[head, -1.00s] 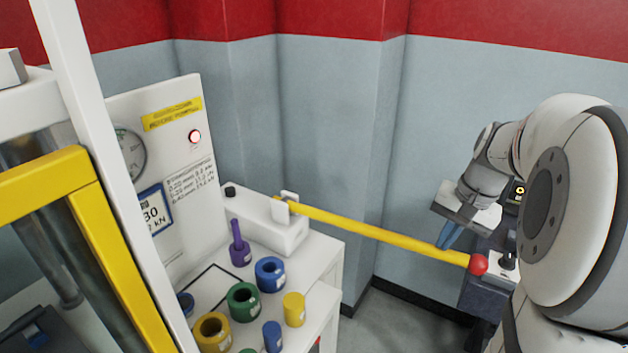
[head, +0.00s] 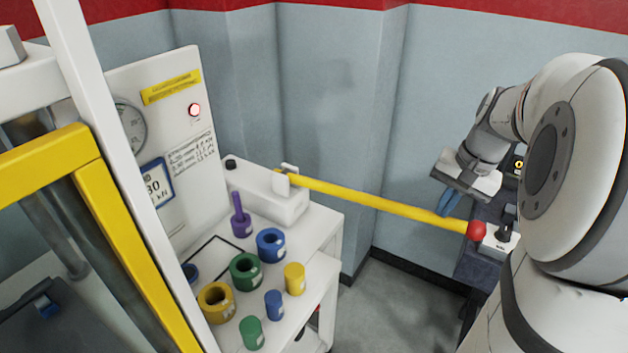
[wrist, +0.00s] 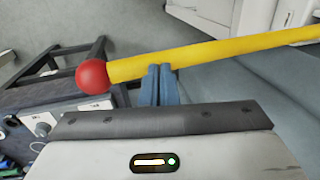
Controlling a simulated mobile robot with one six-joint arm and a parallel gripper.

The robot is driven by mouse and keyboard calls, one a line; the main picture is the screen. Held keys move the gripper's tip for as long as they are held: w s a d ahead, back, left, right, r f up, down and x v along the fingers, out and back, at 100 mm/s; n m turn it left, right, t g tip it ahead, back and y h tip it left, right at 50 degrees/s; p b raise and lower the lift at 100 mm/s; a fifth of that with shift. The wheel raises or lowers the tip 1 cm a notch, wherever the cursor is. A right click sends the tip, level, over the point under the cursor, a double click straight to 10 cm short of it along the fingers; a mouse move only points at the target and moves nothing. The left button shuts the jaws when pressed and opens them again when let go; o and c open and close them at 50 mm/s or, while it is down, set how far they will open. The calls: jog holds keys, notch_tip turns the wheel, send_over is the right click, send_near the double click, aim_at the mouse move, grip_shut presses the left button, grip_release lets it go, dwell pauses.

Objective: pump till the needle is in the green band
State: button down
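The pump lever is a long yellow bar (head: 380,203) with a red ball (head: 476,230) on its end. It runs from the white pump block (head: 268,196) on the bench and slopes slightly down to the right. My gripper (head: 447,204) is at the lever near the ball. In the wrist view its blue fingers (wrist: 158,82) are close together, with tips at the bar's near edge and nothing seen between them. The gauge (head: 131,128) on the white panel is partly hidden behind a white post. Its needle and green band cannot be made out.
Coloured rings and cylinders, such as a green ring (head: 246,272), stand on the white bench below the lever. A yellow-framed machine (head: 95,200) fills the left. A dark cart (head: 480,262) with a small control box is beside the ball. Open floor lies between bench and cart.

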aim_at(440, 224)
jog(key=shift+f+b, duration=1.7)
jog(key=shift+f, duration=1.05)
notch_tip(440, 224, up, 9)
jog(key=p, duration=0.7)
jog(key=shift+w+a+r, duration=0.1)
jog(key=shift+a, duration=0.05)
jog(key=s+d+r+p, duration=0.2)
jog(key=d+r+p, duration=0.1)
jog(key=r+p, duration=0.2)
jog(key=shift+s+d+r, duration=0.15)
jog(key=shift+s+r, duration=0.05)
jog(key=shift+r, duration=0.7)
